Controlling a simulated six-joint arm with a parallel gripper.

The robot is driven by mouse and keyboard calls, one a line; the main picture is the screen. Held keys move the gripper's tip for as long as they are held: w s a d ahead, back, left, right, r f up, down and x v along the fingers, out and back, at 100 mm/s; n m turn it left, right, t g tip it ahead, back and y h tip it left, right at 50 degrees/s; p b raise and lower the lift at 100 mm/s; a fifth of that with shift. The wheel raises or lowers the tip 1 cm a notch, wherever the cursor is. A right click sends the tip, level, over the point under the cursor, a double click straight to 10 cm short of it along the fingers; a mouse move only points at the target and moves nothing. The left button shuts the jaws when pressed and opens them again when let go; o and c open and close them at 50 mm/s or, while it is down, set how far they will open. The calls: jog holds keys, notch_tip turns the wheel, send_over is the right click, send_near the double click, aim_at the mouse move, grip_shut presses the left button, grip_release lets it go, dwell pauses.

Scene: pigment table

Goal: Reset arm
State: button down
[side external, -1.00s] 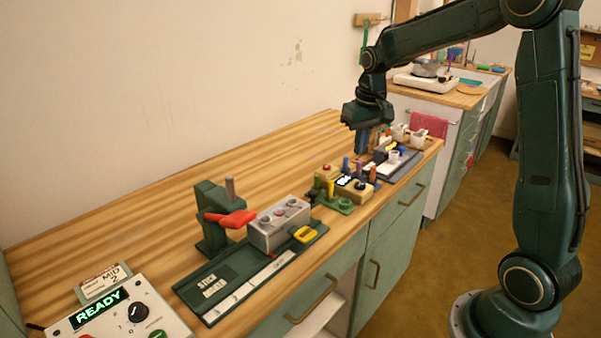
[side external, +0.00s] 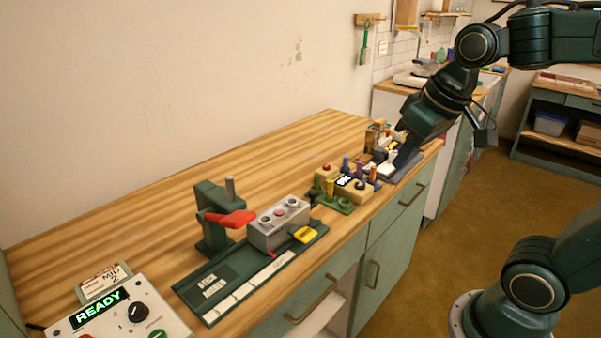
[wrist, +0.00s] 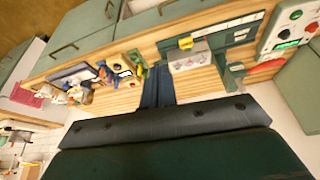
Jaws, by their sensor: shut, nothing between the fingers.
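My gripper (side external: 403,158) is at the far right end of the wooden bench in the side external view, tilted, its fingers pointing down and left. It overlaps the far group of small items in the picture; I cannot tell whether it touches them. In the wrist view my fingers (wrist: 157,90) are together with nothing between them, and the bench shows beyond them. The far items, on a grey tray (side external: 404,171), are partly hidden behind my gripper.
A green stand with a red lever (side external: 232,219), a grey box (side external: 279,225) and a yellow piece (side external: 305,235) stand on the bench. A control box (side external: 120,318) reading READY is at front left. A pigment rack (side external: 344,205) stands mid-right. The bench's back left is clear.

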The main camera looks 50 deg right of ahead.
jog(key=s+a+f+n+t, duration=0.1)
jog(key=s+a, duration=0.1)
jog(key=s, duration=0.4)
jog(key=shift+s+a+f, duration=0.25)
dwell(0.8)
